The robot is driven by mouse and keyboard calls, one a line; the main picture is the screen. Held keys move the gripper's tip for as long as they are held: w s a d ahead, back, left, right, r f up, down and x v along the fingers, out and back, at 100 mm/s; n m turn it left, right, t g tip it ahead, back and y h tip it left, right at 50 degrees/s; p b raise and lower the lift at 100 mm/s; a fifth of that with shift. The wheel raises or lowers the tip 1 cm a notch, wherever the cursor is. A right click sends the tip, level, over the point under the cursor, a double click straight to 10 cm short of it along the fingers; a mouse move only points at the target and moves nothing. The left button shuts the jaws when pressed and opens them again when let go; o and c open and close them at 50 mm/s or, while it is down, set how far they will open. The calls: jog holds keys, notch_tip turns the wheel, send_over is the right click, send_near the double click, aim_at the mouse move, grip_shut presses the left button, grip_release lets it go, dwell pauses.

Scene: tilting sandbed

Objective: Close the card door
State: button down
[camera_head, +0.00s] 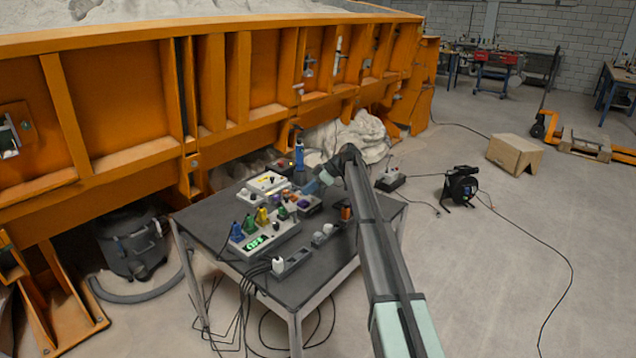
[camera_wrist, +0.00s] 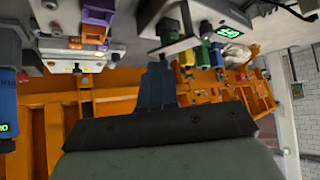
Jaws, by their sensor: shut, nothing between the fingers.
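My gripper (camera_wrist: 157,72) is shut and empty. Its dark blue fingers point up the wrist picture toward the equipment on the table. In the head view my gripper (camera_head: 324,178) is small, low over the back right of the table, and its fingers are hard to make out. A white instrument box (camera_head: 267,184) lies near it; a pale box (camera_wrist: 75,55) also shows left of my fingers in the wrist view. A grey unit with a green display (camera_head: 254,243) stands nearer the front; a green display (camera_wrist: 230,34) shows at the upper right in the wrist view. I cannot tell which part is the card door.
Blue, yellow and green plugs (camera_head: 249,224) stand on the grey unit. The dark table (camera_head: 205,217) is crowded in the middle, with bare room at its left. The orange sandbed wall (camera_head: 120,108) rises behind it. Cables hang off the front edge.

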aim_at(288, 200)
jog(key=a, duration=0.2)
jog(key=a+f, duration=0.1)
jog(key=shift+w+a+f, duration=0.1)
jog(key=shift+w+a, duration=0.1)
jog(key=shift+a, duration=0.6)
jog(key=shift+a, duration=0.1)
jog(key=shift+w+a, duration=0.1)
jog(key=shift+a, duration=0.8)
jog(key=shift+d, duration=0.15)
